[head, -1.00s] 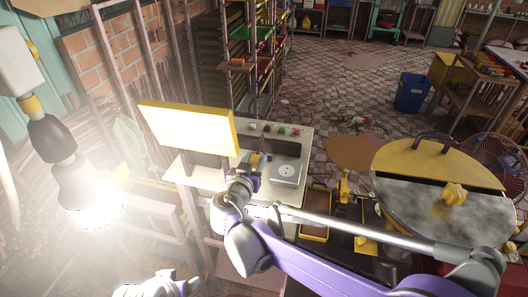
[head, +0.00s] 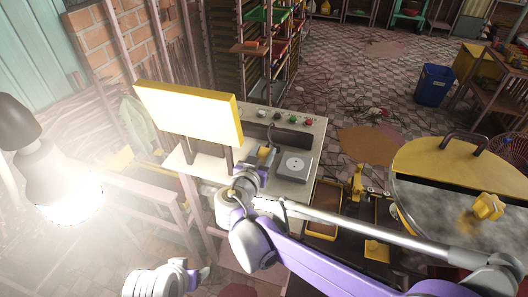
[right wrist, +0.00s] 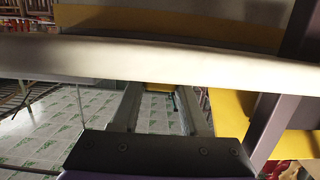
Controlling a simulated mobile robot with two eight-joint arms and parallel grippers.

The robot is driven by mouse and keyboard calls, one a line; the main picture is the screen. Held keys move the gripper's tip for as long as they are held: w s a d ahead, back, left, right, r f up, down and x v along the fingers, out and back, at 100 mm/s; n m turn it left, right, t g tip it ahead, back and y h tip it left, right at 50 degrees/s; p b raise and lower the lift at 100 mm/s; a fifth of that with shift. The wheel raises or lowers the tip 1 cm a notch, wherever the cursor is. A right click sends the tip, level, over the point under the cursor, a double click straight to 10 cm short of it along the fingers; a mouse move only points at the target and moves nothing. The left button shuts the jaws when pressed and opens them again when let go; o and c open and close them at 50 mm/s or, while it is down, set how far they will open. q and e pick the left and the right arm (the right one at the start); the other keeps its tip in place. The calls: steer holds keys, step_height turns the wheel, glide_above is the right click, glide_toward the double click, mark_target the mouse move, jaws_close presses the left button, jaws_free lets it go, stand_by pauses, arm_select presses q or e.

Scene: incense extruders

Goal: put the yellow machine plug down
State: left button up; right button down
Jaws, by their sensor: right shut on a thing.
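The yellow machine plug (head: 266,152) is a small yellow block with a dark cable. It is in the jaws of my right gripper (head: 260,165), above the pale machine table just left of the grey socket box (head: 293,167). In the right wrist view the two fingers of my right gripper (right wrist: 158,100) reach forward with the yellow plug (right wrist: 158,86) between their tips. A pale bar crosses in front and hides part of it. I cannot tell whether the plug touches the table. My left gripper (head: 190,275) is at the bottom of the head view; its jaws are unclear.
A white panel with a yellow frame (head: 190,115) stands over the table, left of my right gripper. Several control knobs (head: 292,119) line the table's back. A round vat with a yellow lid (head: 450,165) stands at the right. A bright lamp (head: 65,195) hangs at the left.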

steer(key=shift+d+f, duration=0.15)
steer(key=shift+f, duration=0.3)
steer(key=shift+c, duration=2.1)
jaws_free()
steer(key=shift+r, duration=0.15)
steer(key=shift+r, duration=0.35)
steer(key=v, duration=1.2)
steer(key=shift+r, duration=0.15)
